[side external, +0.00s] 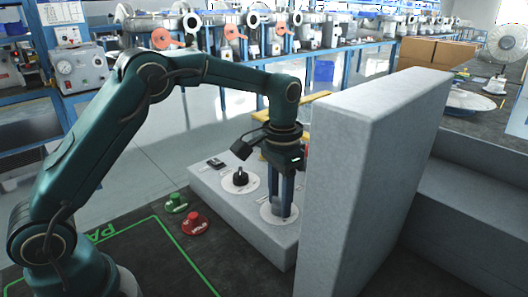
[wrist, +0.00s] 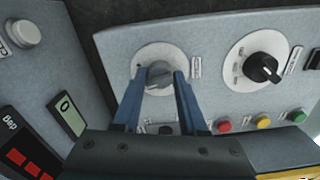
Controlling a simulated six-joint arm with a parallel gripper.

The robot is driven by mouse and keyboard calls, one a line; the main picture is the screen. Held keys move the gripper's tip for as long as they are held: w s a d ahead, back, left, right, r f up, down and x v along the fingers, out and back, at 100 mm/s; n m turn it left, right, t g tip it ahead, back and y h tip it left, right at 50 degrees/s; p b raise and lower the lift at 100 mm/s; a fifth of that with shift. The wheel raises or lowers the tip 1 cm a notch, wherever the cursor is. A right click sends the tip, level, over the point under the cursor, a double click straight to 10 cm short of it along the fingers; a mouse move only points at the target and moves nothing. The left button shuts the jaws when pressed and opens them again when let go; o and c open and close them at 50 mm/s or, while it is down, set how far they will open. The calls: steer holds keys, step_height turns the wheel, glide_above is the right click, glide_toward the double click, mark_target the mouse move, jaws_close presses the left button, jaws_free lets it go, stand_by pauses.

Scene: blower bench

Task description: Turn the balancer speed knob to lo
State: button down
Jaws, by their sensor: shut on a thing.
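My gripper (side external: 283,210) reaches down onto a pale round dial plate (side external: 266,213) on the low grey panel. In the wrist view its two blue fingers (wrist: 159,76) are shut on a grey knob (wrist: 157,73), one on each side. The knob stands in the middle of its dial plate (wrist: 150,56). In the side view the fingers mostly hide this knob. A black knob (wrist: 263,68) on a second white dial is to the right and untouched. It also shows in the side view (side external: 240,177). The labels are too small to read, so I cannot tell the grey knob's setting.
A tall grey block (side external: 375,165) stands close beside my gripper. Green (side external: 174,202) and red (side external: 195,223) mushroom buttons lie left of the panel. Red (wrist: 224,124), yellow (wrist: 263,122) and green (wrist: 297,116) buttons sit near the fingers.

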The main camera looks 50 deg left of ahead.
steer(key=shift+n, duration=1.2)
steer(key=shift+c, duration=2.3)
jaws_free()
steer(key=shift+r, duration=0.1)
steer(key=shift+r, duration=2.5)
steer(key=shift+r, duration=0.1)
